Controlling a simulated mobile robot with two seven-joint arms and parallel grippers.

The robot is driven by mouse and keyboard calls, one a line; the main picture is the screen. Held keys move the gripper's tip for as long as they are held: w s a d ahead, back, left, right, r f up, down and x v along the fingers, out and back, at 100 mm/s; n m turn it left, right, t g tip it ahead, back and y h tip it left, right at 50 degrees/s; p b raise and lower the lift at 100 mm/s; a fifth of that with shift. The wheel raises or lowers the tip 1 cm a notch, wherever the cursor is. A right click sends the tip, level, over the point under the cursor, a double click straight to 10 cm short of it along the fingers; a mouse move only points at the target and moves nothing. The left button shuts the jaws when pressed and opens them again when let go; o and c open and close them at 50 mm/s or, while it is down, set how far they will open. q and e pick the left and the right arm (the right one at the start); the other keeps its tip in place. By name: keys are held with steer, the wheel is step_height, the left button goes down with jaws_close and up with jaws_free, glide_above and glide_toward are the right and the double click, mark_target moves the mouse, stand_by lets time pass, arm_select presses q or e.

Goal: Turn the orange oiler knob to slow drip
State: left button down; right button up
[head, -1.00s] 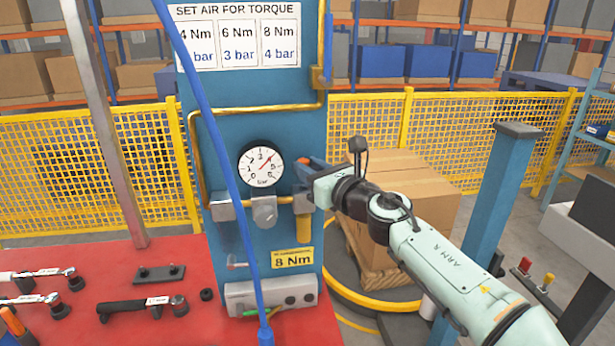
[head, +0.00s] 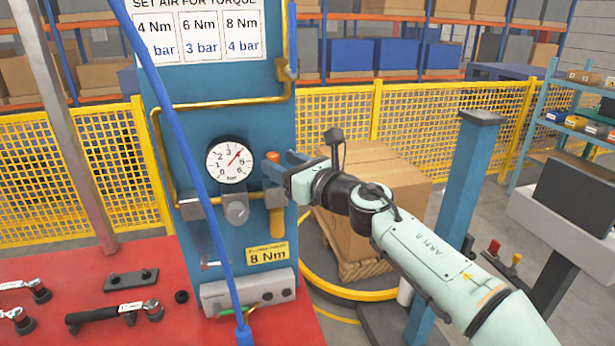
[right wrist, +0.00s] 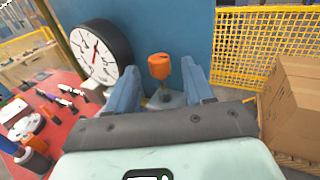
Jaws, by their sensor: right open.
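The orange oiler knob (right wrist: 159,66) stands upright between and just beyond the open blue fingers of my right gripper (right wrist: 165,80) in the right wrist view. In the head view the knob (head: 271,157) shows above the amber oiler bowl, with the right gripper (head: 276,165) at its right side. Whether a finger touches the knob cannot be made out. The pressure gauge (head: 231,161) is left of the knob, its red needle pointing to the upper right. My left gripper is out of view.
A blue hose (head: 192,150) hangs in front of the blue panel (head: 190,120). A yellow 8 Nm label (head: 267,254) sits below the oiler. A red bench (head: 110,290) with several tools is at lower left. Cardboard boxes (head: 375,190) stand behind my right arm.

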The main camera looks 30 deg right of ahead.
steer(key=b+v, duration=0.1)
steer(key=v, duration=1.1)
